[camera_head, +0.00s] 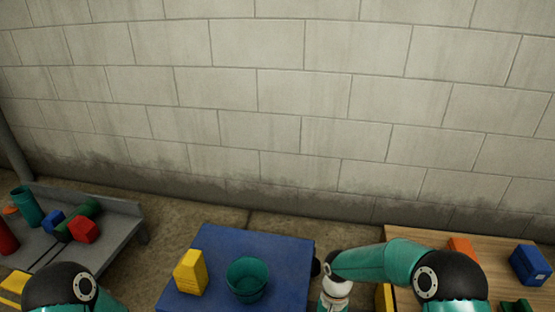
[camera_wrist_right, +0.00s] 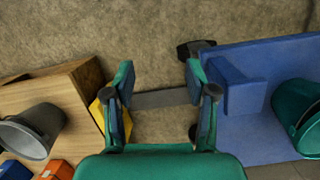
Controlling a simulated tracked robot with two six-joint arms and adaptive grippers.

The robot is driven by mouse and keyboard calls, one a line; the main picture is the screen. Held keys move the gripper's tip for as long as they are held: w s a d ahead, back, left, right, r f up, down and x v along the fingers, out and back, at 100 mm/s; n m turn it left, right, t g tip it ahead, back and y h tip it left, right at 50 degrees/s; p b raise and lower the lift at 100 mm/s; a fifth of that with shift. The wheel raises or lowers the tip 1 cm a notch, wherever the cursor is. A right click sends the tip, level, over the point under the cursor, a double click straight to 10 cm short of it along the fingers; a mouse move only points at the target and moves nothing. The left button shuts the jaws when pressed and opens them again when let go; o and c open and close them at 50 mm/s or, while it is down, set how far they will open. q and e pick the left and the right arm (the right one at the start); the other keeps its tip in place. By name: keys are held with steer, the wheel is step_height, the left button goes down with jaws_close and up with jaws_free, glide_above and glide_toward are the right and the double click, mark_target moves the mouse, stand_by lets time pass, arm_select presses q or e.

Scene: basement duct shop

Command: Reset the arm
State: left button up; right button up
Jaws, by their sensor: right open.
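My right arm (camera_head: 385,262) reaches left from its black shoulder in the head view. Its pale wrist (camera_head: 335,290) points down at the right edge of the blue table, and the gripper is cut off below the frame. In the right wrist view my right gripper (camera_wrist_right: 159,88) is open, its two fingers wide apart. Nothing is between them but floor and a grey strip, over the gap between the blue table and the wooden table. My left arm (camera_head: 65,288) shows only a black and teal joint at the lower left; its gripper is out of view.
The blue table (camera_head: 265,243) holds a yellow block (camera_head: 190,272) and a teal bucket (camera_head: 247,279). The wooden table (camera_wrist_right: 55,90) carries a grey bucket (camera_wrist_right: 32,132), an orange block (camera_head: 463,248) and a blue block (camera_head: 529,264). A grey bench (camera_head: 118,225) with several objects stands left.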

steer(key=s+a+f+t+y, duration=0.1)
steer(key=s+f+y, duration=0.15)
steer(key=s, duration=0.85)
steer(key=s+a+f+y, duration=0.1)
steer(key=s+f, duration=0.3)
steer(key=s, duration=0.6)
arm_select(q)
step_height(320, 180, up, 39)
steer(key=p, duration=3.8)
steer(key=shift+p, duration=0.4)
arm_select(e)
step_height(320, 180, up, 38)
steer(key=w+n+t, duration=0.2)
steer(key=shift+w+d, duration=0.15)
steer(key=shift+d, duration=0.3)
arm_select(q)
steer(key=shift+c, duration=0.2)
